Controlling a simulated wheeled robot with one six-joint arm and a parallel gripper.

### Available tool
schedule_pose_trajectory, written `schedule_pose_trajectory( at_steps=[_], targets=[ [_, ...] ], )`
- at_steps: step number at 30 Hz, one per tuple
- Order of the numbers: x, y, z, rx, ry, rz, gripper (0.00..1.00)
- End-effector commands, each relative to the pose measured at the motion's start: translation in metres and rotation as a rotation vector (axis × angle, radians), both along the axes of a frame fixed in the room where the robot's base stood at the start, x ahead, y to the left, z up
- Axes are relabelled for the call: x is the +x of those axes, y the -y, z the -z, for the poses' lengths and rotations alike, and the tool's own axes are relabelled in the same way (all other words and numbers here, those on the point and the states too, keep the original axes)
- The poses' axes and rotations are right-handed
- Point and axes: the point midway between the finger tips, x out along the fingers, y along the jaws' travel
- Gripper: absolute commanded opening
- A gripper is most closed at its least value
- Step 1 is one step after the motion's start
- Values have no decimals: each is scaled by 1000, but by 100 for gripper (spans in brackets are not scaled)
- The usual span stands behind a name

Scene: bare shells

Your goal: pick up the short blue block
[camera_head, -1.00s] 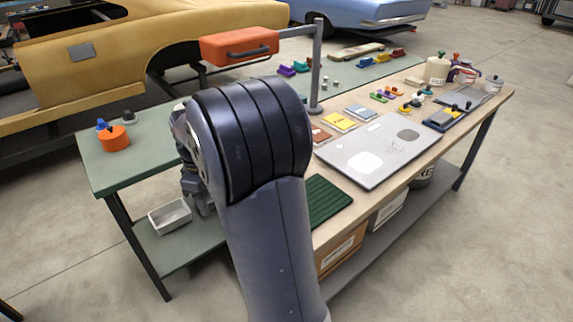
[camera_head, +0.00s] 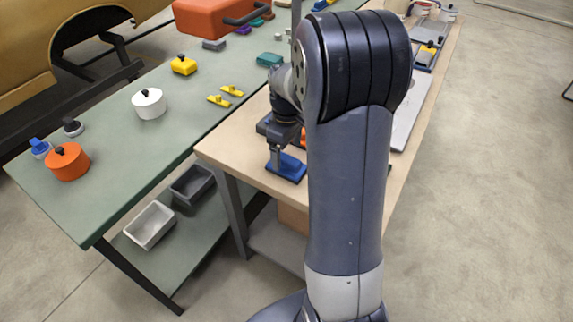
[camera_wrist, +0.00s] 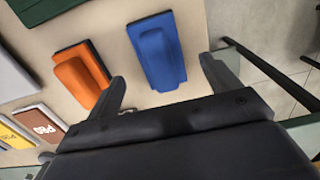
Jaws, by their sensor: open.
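A blue block (camera_head: 288,171) lies at the near left corner of the wooden table, right by my gripper (camera_head: 283,150). In the wrist view the blue block (camera_wrist: 157,50) lies ahead of and partly between the two fingers of my gripper (camera_wrist: 162,70), with a lighter raised part on a darker base. The fingers are apart with nothing held, and no contact with the block is clear. An orange block (camera_wrist: 82,78) of similar form lies just left of it, near the left finger; in the head view my arm mostly hides it.
A dark green ribbed piece (camera_wrist: 40,8) and labelled boxes (camera_wrist: 35,125) lie nearby on the wooden table (camera_head: 228,150). The table edge is close on the right in the wrist view. The green table (camera_head: 105,185) holds an orange pot (camera_head: 67,162) and a white pot (camera_head: 148,103).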

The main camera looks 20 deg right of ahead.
Motion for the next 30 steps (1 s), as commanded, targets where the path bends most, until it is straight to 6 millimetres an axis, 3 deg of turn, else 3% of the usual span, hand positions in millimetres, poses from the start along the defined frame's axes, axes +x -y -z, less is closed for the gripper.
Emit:
schedule_pose_trajectory(
  at_steps=[12, 20, 30],
  targets=[
    [2, -1, 50, 0, -1, 0, 84],
    [3, -1, 54, -1, 2, 0, 84],
    [3, -1, 53, -1, 2, 0, 58]
  ],
)
